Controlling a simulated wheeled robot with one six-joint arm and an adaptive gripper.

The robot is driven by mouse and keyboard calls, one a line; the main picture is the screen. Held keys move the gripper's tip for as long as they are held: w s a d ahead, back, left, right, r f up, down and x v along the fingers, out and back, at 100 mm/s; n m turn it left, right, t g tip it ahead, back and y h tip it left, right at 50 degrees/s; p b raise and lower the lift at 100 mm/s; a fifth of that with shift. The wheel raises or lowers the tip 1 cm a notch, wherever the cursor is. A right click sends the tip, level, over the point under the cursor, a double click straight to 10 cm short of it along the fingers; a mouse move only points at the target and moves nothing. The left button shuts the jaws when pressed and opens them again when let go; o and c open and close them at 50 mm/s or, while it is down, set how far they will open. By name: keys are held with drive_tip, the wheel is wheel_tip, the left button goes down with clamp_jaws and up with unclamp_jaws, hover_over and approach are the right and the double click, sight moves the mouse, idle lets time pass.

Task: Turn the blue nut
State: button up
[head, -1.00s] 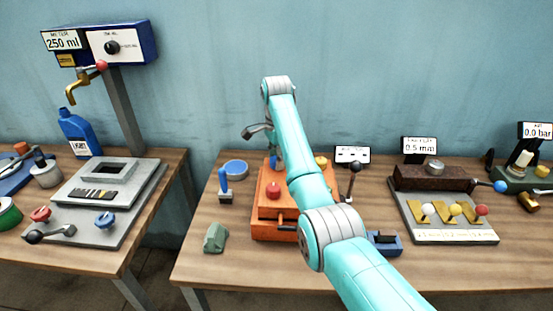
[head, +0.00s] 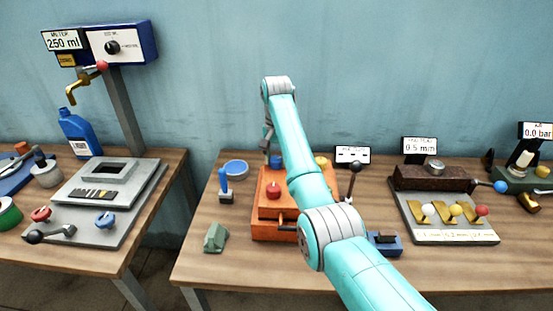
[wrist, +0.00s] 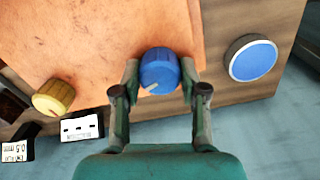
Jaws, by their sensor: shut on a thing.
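The blue nut (wrist: 158,75) is a ribbed round knob with a pale pointer mark, on the orange block (wrist: 85,40). In the wrist view my gripper (wrist: 161,68) has one finger on each side of it and is shut on it. In the head view the nut (head: 276,162) shows small at the back of the orange block (head: 263,225), just below my gripper (head: 271,153). My arm covers part of the block's right side there.
A red knob (head: 273,190) and a yellow knob (head: 321,161) stand on the same block. A black-knobbed lever (head: 353,180) stands to the right.

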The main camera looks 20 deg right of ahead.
drive_tip(key=n, duration=1.3)
drive_tip(key=shift+a+n, duration=0.1)
drive_tip(key=shift+n, duration=0.3)
idle(0.4)
drive_tip(key=o, duration=1.1)
drive_tip(key=shift+o, duration=0.2)
